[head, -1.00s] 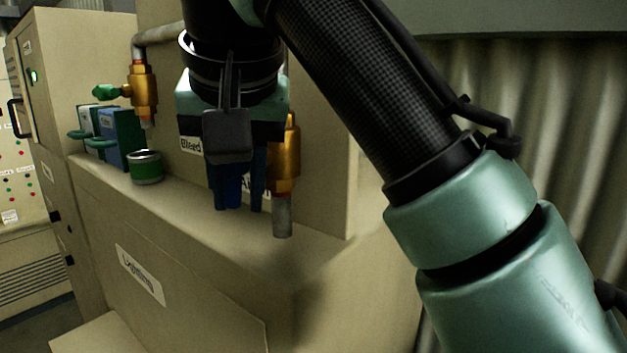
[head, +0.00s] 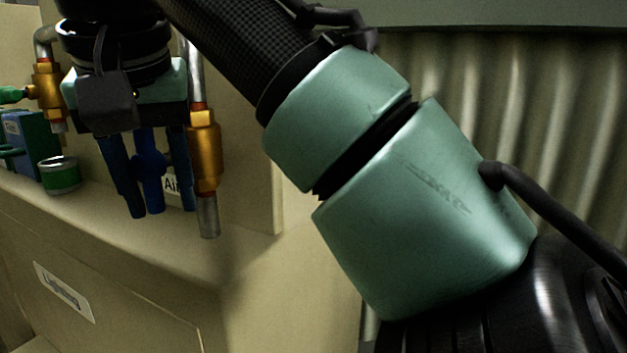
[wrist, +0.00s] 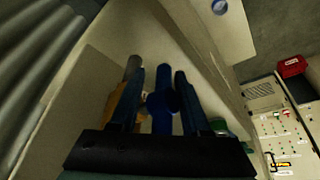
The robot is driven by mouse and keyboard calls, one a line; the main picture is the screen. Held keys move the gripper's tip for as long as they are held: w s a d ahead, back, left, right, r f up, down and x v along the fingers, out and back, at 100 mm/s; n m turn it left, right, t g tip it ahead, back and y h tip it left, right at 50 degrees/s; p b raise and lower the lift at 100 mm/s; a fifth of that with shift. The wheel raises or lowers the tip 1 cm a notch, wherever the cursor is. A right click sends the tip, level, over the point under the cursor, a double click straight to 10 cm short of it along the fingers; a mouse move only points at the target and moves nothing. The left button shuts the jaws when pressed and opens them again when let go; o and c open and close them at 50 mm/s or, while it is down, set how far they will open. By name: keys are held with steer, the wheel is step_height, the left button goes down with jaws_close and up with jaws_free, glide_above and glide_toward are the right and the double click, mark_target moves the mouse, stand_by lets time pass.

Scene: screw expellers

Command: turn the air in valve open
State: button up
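The air in valve has a brass body (head: 205,150) on a vertical pipe and a blue handle (head: 149,168) to its left. An "Ai..." label (head: 172,187) shows partly behind it. My gripper (head: 160,212) points down with its two dark blue fingers apart, one on each side of the blue handle. In the wrist view the handle (wrist: 160,108) lies between the fingertips (wrist: 162,72), with gaps visible at its sides. The brass body (wrist: 117,103) is partly hidden behind the left finger there.
Another brass valve (head: 47,88) with a green handle (head: 12,95) stands at the left. A green can (head: 59,175) and a blue-green box (head: 35,140) sit on the ledge. A corrugated wall (head: 500,110) is at the right.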

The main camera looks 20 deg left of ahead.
mark_target(145, 147)
steer(key=shift+o, duration=0.4)
steer(key=shift+f, duration=0.1)
steer(key=v, duration=0.7)
steer(key=shift+s+r, duration=0.1)
steer(key=shift+r, duration=0.15)
